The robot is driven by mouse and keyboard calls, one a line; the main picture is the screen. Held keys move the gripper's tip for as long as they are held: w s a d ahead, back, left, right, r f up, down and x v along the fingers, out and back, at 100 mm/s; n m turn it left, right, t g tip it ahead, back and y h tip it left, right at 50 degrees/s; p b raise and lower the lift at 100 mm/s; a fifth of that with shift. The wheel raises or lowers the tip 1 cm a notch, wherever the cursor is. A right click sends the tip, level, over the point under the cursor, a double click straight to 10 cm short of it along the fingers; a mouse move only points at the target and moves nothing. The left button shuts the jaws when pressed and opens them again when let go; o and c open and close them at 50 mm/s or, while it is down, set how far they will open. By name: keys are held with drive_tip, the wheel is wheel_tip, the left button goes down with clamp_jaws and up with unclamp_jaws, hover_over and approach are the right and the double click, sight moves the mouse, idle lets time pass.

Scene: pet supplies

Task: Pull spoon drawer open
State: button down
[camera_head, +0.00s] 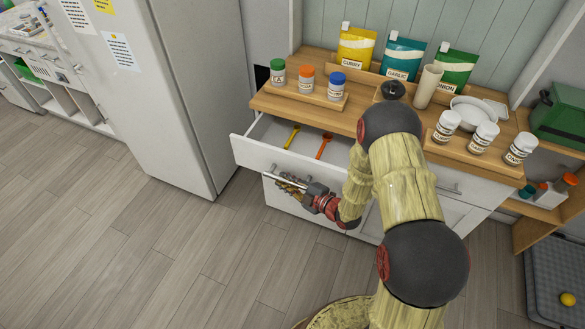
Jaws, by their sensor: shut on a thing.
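The white spoon drawer (255,153) under the wooden counter is pulled out. A yellow spoon (291,136) and an orange spoon (324,146) lie inside it. The right part of the drawer is hidden behind my arm. My gripper (275,177) is at the outer side of the drawer front, at the height of its handle, and is shut on the handle. The handle itself is mostly hidden by the fingers.
Jars with green, orange and blue lids (307,79) stand on the counter (300,112). White jars (483,137), a bowl (470,111) and pouches (403,60) are further right. A fridge (165,90) stands left. The floor (150,250) in front is clear.

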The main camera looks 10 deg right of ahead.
drive_tip(key=s+a, duration=0.8)
drive_tip(key=s, duration=0.3)
drive_tip(key=shift+s+a+b, duration=0.2)
drive_tip(key=shift+s+b, duration=0.1)
drive_tip(key=c, duration=1.7)
unclamp_jaws()
drive_tip(key=shift+v, duration=3.7)
